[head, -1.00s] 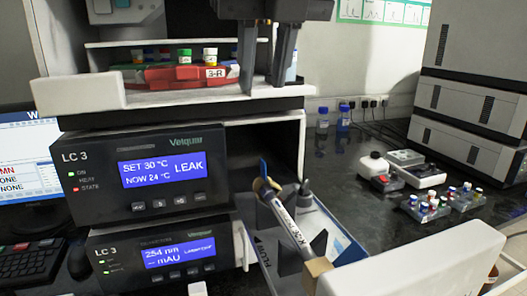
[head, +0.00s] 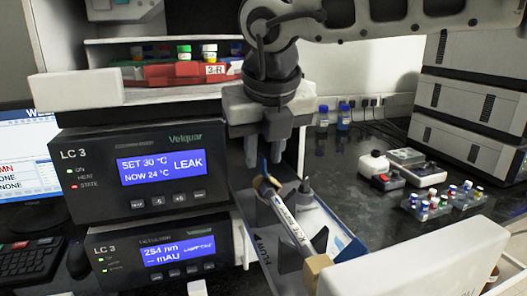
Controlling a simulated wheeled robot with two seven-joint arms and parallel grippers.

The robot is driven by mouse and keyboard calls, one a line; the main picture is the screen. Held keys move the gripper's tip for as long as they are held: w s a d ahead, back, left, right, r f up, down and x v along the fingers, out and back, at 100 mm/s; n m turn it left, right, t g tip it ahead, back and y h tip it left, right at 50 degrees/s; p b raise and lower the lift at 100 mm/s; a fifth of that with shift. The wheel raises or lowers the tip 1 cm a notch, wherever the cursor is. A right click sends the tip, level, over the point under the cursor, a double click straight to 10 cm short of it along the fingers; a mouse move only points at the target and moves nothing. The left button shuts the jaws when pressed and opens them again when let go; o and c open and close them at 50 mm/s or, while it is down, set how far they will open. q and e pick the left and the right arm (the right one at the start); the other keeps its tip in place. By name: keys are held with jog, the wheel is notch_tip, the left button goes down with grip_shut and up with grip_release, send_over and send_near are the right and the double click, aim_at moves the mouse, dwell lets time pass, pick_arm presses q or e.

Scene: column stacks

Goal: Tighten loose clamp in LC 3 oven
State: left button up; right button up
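The LC 3 oven (head: 100,150) has a display (head: 162,168) reading SET 30 °C, NOW 24 °C and LEAK, with a red STATE light. Its drawer (head: 345,245) is pulled out. A white labelled column (head: 290,215) lies slanted in it, with a tan block (head: 316,268) at its near end. My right gripper (head: 264,154) points down just above that end, fingers apart, seemingly empty. Whether it touches the blue piece is unclear. My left gripper is out of view.
A second LC 3 unit (head: 160,252) stands below. Above the oven, a red vial rack (head: 150,74) sits on a white tray. A dark pointed fitting (head: 305,192) stands in the drawer. Vial trays (head: 427,204) and blue-capped bottles (head: 343,117) are on the dark bench.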

jog(key=shift+w+f, duration=0.1)
jog(key=shift+f, duration=0.25)
grip_shut()
